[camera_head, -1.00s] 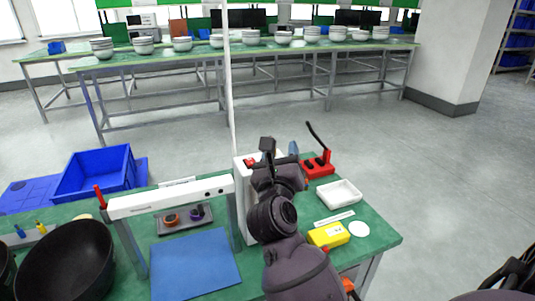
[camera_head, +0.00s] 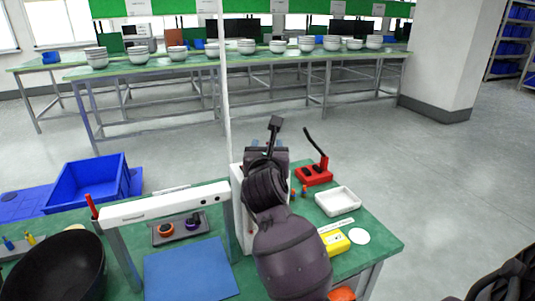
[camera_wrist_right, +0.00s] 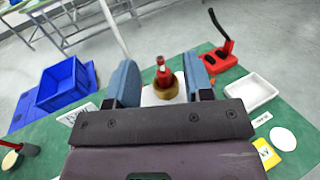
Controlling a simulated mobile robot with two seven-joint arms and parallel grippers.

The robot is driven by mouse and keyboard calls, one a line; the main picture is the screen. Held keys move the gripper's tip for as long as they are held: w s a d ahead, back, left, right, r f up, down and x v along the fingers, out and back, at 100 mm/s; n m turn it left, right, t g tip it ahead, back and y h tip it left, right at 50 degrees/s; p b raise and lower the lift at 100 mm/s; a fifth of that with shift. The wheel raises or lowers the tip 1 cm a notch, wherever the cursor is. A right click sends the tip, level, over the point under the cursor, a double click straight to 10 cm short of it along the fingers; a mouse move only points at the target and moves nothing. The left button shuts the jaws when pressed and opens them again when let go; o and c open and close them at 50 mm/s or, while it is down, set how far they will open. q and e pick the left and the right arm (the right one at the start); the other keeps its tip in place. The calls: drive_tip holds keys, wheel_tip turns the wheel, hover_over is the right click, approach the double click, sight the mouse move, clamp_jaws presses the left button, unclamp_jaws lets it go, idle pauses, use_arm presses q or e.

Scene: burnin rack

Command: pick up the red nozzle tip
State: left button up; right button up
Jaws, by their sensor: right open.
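The red nozzle tip (camera_wrist_right: 161,73) shows in the right wrist view, upright in a round brass-coloured base (camera_wrist_right: 166,88). It stands by a white block, which also shows in the head view (camera_head: 240,210). My right gripper (camera_wrist_right: 164,82) is open, with one blue-grey finger on each side of the nozzle tip in the picture. I cannot tell how far the fingertips are from it. In the head view my right gripper (camera_head: 269,146) is over the white block, and my wrist hides the nozzle tip. My left gripper is not in view.
A red stand with a black lever (camera_head: 314,175), a white tray (camera_head: 338,201) and a yellow box (camera_head: 335,242) are on the right. A white crossbar (camera_head: 165,206) spans left of the arm. A blue bin (camera_head: 88,184) and black bowl (camera_head: 55,268) lie further left.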

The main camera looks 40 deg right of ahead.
drive_tip(key=shift+x, duration=2.3)
clamp_jaws()
